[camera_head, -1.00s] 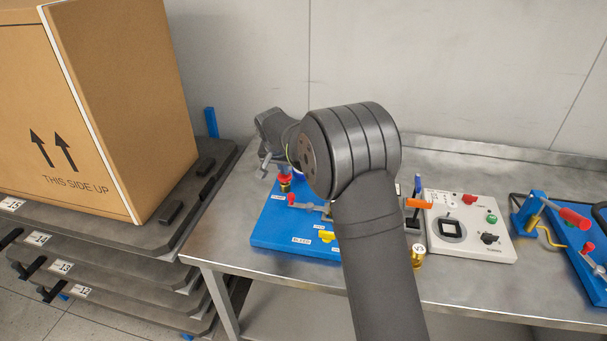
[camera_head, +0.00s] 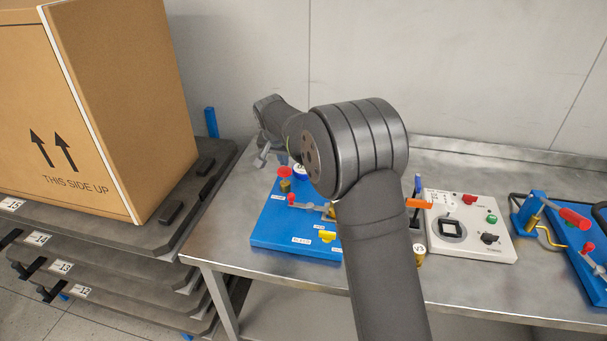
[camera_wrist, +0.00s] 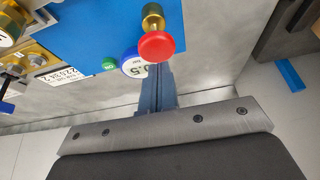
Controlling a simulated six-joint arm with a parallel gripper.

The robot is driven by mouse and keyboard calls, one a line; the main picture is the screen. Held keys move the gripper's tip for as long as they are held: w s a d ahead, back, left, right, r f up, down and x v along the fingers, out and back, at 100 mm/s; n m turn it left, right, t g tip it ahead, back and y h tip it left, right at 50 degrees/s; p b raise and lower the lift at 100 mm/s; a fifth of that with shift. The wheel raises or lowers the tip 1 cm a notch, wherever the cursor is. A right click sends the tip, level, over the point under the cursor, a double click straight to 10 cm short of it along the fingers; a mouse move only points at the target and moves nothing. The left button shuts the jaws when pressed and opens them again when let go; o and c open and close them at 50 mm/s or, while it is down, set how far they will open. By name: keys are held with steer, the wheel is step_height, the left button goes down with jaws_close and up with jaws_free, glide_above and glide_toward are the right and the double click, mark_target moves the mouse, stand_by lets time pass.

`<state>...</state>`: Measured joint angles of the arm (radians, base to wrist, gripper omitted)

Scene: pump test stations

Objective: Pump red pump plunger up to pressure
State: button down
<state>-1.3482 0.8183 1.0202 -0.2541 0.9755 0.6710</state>
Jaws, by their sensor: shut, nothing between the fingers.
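The red pump plunger (camera_head: 284,172) stands on its brass body (camera_head: 285,186) at the back left of the blue board (camera_head: 272,222). Its red knob also shows in the wrist view (camera_wrist: 157,47), above the brass part. My gripper (camera_wrist: 160,72) is shut and empty; its fingertips appear right at the knob's edge in the wrist view. Whether they touch it I cannot tell. A round white gauge (camera_wrist: 134,64) marked 0.5 is partly covered by the knob and fingers.
A red-tipped lever (camera_head: 292,198) and yellow bleed knob (camera_head: 327,236) are on the same board. A white control box (camera_head: 470,237) and another blue station (camera_head: 595,265) stand to the right. A large carton (camera_head: 120,110) sits on stacked trays at the left.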

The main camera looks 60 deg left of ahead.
mark_target(284, 170)
steer(key=shift+f, duration=1.95)
steer(key=shift+r, duration=0.1)
steer(key=shift+r, duration=1.9)
steer(key=shift+f, duration=0.15)
steer(key=shift+f, duration=1.85)
steer(key=shift+r, duration=2)
